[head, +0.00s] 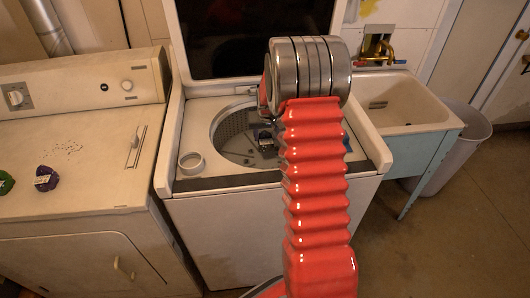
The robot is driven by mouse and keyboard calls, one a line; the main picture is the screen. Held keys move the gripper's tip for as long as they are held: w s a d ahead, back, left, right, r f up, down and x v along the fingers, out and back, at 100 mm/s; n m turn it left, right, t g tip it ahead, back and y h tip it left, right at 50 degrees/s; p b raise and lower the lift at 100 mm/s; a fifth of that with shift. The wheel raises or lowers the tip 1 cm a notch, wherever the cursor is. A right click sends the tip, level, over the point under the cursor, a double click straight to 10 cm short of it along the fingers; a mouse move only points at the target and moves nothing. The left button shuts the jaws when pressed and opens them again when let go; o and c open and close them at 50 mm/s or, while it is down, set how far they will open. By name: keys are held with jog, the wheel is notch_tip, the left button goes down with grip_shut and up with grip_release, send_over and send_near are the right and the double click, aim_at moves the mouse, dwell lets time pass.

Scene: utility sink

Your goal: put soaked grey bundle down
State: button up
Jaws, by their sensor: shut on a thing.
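I cannot make out the soaked grey bundle. The open washer tub (229,124) shows to the left of my arm, with a small dark shape (265,138) inside it. I cannot tell what that shape is.
A dryer (85,190) stands at left with a dark purple item (46,178) and a green item (5,182) on top. A white ring (192,163) lies on the washer's left rim. A utility sink (405,108) and a grey bin (465,140) stand at right.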

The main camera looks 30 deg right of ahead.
aim_at(266, 139)
jog(key=shift+f, duration=1.8)
jog(key=shift+f, duration=1.85)
jog(key=o, duration=1.5)
jog(key=shift+f, duration=0.1)
jog(key=v, duration=1)
jog(key=shift+r, duration=0.25)
jog(key=shift+v, duration=0.85)
